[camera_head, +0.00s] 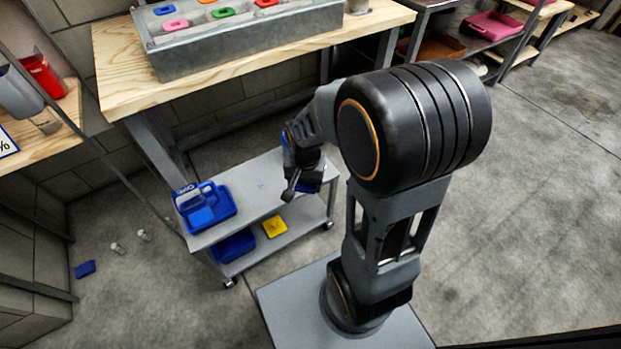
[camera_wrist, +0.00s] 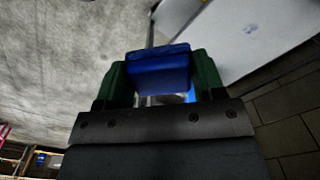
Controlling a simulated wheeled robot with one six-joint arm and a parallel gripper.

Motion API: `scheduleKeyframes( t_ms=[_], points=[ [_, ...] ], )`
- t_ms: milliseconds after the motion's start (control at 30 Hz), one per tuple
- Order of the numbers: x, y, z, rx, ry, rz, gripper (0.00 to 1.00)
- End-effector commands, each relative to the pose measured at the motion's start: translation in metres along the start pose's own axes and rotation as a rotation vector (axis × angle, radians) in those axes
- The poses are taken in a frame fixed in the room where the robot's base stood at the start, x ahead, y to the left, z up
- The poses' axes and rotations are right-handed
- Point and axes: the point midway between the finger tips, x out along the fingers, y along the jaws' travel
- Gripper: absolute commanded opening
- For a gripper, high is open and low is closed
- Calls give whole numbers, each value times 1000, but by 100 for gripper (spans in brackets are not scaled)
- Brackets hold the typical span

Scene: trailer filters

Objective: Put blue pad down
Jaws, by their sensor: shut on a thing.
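My gripper (camera_wrist: 158,78) is shut on a blue pad (camera_wrist: 158,62), which sits between its two green fingers in the wrist view. In the head view my gripper (camera_head: 298,186) hangs over the right part of the grey cart's top (camera_head: 258,185). The held pad is mostly hidden there behind my wrist. The wrist view shows a pale flat surface (camera_wrist: 235,40) beyond the pad, on the right. I cannot tell whether the pad touches it.
A blue caddy (camera_head: 207,207) stands on the cart's left end. A blue bin (camera_head: 234,245) and a yellow pad (camera_head: 275,226) are on its lower shelf. A blue thing (camera_head: 85,268) lies on the floor. A workbench (camera_head: 117,75) with a metal tray (camera_head: 210,55) stands behind.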

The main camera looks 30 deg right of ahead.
Motion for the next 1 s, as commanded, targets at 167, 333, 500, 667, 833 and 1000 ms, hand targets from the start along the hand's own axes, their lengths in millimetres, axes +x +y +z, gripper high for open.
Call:
scheduleKeyframes(
  t_ms=[167,333,500,667,833,1000],
  points=[
    [15,8,-6,36,0,0,44],
    [36,3,-46,37,-2,1,44],
    [58,-1,-84,36,-2,1,44],
    [81,-4,-104,34,-1,0,44],
    [92,-5,-115,34,0,0,44],
    [95,-5,-119,35,0,0,44]
  ],
)
